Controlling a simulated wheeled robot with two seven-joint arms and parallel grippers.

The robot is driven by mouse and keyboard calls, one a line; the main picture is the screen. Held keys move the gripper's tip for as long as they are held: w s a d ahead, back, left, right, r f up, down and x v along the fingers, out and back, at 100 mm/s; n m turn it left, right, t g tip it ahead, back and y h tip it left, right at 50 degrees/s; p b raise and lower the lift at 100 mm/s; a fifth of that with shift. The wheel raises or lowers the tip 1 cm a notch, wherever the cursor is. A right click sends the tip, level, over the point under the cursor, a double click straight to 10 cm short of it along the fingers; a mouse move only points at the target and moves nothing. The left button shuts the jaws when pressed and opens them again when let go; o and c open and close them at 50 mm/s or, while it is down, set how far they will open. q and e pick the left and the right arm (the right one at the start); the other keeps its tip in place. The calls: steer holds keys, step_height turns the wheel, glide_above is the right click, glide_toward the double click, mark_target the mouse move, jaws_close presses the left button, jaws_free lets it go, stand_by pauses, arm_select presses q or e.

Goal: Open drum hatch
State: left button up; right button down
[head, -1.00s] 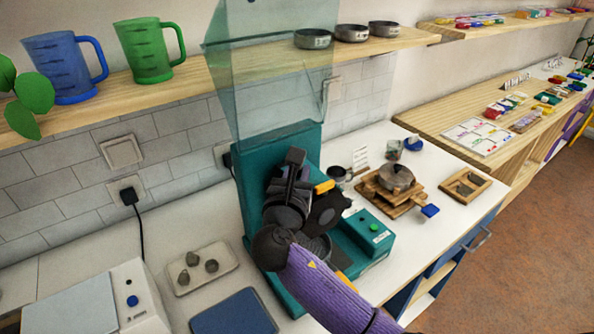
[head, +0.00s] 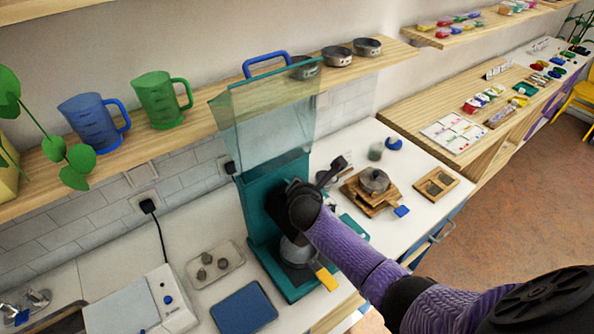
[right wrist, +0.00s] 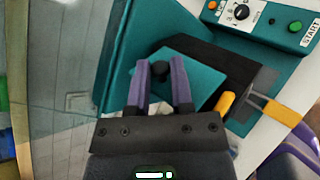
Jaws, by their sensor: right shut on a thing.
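The teal drum machine (head: 258,228) stands on the white counter under a clear hood (head: 265,125) with a blue handle. My right arm reaches in from the right, and my right gripper (head: 290,195) is at the machine's dark front, which it largely hides. In the right wrist view, the purple fingers of this gripper (right wrist: 160,74) are shut around a small black knob (right wrist: 160,70). The knob stands in front of a flat teal plate (right wrist: 205,86), probably the hatch; how far it is open cannot be told. My left gripper is not in view.
A yellow handle (head: 326,278) sticks out low at the machine's front. The control box shows a dial (right wrist: 241,11) and a green button (right wrist: 295,26). A tray with several grey pieces (head: 224,263) and a blue mat (head: 244,308) lie left. A lidded pot (head: 374,180) stands right.

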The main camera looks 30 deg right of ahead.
steer(key=shift+w+d+r+m+g+y+p, duration=0.1)
steer(key=shift+d+r+m+g+y+p, duration=0.2)
steer(key=shift+d+r+m+y+p, duration=0.55)
steer(key=shift+f+p, duration=0.35)
steer(key=shift+p, duration=0.15)
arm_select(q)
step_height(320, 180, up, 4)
arm_select(e)
steer(key=shift+w+d+f+y, duration=0.1)
steer(key=shift+d+y, duration=0.2)
steer(key=shift+y, duration=0.25)
steer(key=shift+d+f+g+y, duration=0.15)
steer(key=shift+d+g+y, duration=0.1)
steer(key=shift+g+y, duration=0.05)
arm_select(q)
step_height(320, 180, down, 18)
steer(key=b, duration=1.7)
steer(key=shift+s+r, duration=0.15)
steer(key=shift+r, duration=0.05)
arm_select(e)
steer(key=d+m+y, duration=0.1)
steer(key=y, duration=0.1)
steer(key=d+f+m+y, duration=0.1)
steer(key=y, duration=0.1)
steer(key=d+m+y, duration=0.1)
steer(key=y, duration=0.1)
steer(key=shift+w+d+f+m+g, duration=0.25)
steer(key=shift+f+m+g, duration=0.1)
steer(key=shift+g, duration=0.05)
